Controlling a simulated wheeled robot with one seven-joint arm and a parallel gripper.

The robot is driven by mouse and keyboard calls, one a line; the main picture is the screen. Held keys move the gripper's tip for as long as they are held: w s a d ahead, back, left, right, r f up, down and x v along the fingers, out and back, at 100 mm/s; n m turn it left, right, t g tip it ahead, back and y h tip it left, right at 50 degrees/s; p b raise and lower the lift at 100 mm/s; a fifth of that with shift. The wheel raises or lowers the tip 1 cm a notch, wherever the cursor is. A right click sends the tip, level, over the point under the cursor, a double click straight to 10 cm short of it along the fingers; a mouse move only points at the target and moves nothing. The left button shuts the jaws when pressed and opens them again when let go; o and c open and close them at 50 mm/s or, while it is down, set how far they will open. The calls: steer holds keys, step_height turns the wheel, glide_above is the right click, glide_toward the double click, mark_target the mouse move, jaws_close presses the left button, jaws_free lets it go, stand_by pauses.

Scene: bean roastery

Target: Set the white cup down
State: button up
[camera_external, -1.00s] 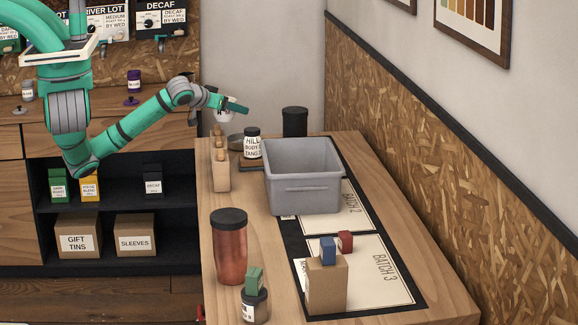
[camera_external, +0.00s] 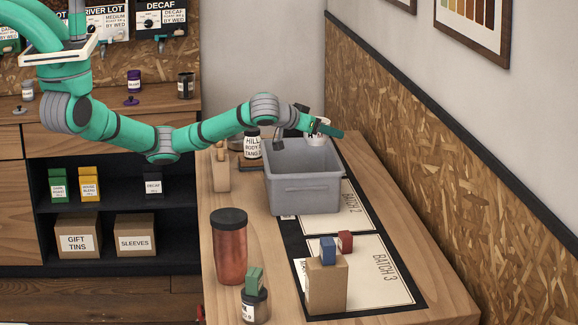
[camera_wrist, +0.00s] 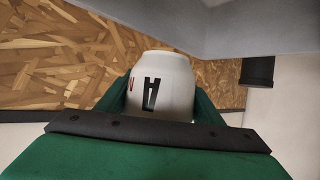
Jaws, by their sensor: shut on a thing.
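The white cup (camera_external: 317,140) is held above the back right part of the grey bin in the external view. My gripper (camera_external: 318,131) is shut on it. In the wrist view the white cup (camera_wrist: 162,88) sits between the green fingers of my gripper (camera_wrist: 165,100), with dark lettering on its side. The cup is clear of the table. Whether it is over the bin's opening or just behind its rim, I cannot tell.
The grey bin (camera_external: 303,192) stands on the wooden table (camera_external: 405,220), partly over the BATCH 2 card (camera_external: 350,213). A labelled dark-lidded jar (camera_external: 252,146) stands behind it. A copper tumbler (camera_external: 229,255) and a cardboard box (camera_external: 327,288) with small blocks stand nearer. A chipboard wall (camera_external: 450,200) runs along the right.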

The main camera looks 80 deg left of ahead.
glide_above(350, 223)
steer(key=shift+m+t+h, duration=0.3)
steer(key=shift+m+h, duration=0.1)
step_height(350, 223, down, 18)
steer(key=shift+w+a+r, duration=0.1)
steer(key=shift+a+r, duration=0.05)
steer(key=shift+r, duration=0.1)
steer(key=o, duration=1.2)
steer(key=shift+f, duration=0.1)
